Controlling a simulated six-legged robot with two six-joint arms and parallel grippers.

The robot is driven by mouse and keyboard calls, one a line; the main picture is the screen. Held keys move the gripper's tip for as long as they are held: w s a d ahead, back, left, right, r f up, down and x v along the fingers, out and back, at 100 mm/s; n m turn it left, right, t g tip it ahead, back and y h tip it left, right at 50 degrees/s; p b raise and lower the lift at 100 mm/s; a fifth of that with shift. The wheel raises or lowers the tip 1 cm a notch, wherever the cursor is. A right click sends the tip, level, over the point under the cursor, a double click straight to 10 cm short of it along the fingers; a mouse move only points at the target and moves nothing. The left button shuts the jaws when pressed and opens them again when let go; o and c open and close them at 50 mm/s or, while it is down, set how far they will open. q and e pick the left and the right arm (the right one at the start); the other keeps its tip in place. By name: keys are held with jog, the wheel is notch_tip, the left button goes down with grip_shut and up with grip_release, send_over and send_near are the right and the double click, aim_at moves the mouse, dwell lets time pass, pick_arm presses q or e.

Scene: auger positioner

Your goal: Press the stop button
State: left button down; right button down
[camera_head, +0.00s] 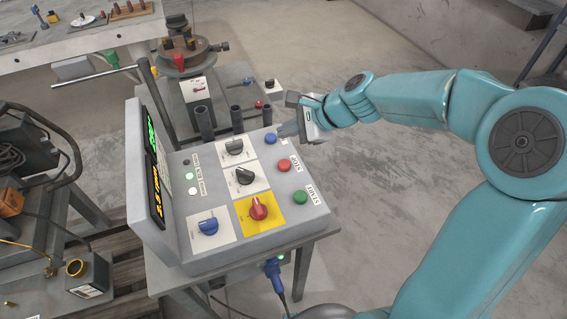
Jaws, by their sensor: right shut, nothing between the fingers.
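The grey control box (290,226) stands on a small metal table, its sloping panel facing up. The red stop button (284,166), labelled STOP, sits on the panel's right side. A green start button (300,197) is below it and a blue button (270,138) above it. My right gripper (284,132) is shut and empty at the panel's upper right corner, close beside the blue button and above the stop button in the picture. I cannot tell whether its tips touch the panel. My left gripper is not in view.
The panel also carries black knobs (244,176), a blue knob (208,224) and a red knob on a yellow plate (258,209). A positioner with a round table (190,57) stands behind. A workbench (90,38) is at the back left. Open floor (380,200) lies to the right.

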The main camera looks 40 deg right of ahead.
aim_at(288, 165)
notch_tip(288, 165, down, 8)
jog(key=b, duration=0.7)
jog(key=shift+f, duration=0.1)
dwell(1.5)
jog(key=shift+f+b, duration=0.8)
jog(key=shift+f, duration=0.05)
dwell(0.6)
jog(key=shift+r+p, duration=0.95)
notch_tip(288, 165, up, 5)
jog(key=p, duration=0.5)
